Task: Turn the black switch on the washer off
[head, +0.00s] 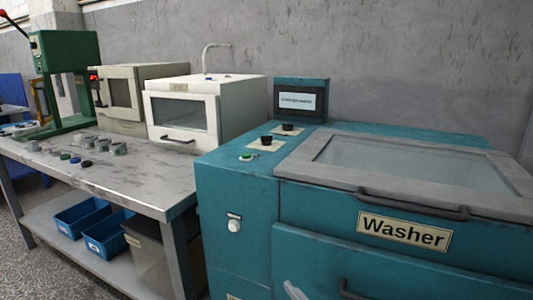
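The teal washer (236,190) fills the right half of the head view, with a "Washer" label (404,231) on its front. Two black knobs stand on pale plates on its top left: a rear one (288,127) and a nearer one (266,140). Which of them is the black switch, and its setting, I cannot tell. A green button (247,156) sits in front of them. A white round knob (234,225) is on the front panel.
The washer's windowed lid (300,160) is down, with a dark handle (412,203). A small display (297,100) stands behind the knobs. A metal table (150,180) at left carries small parts, two pale machines and a green press (66,52). Blue bins (106,235) sit below.

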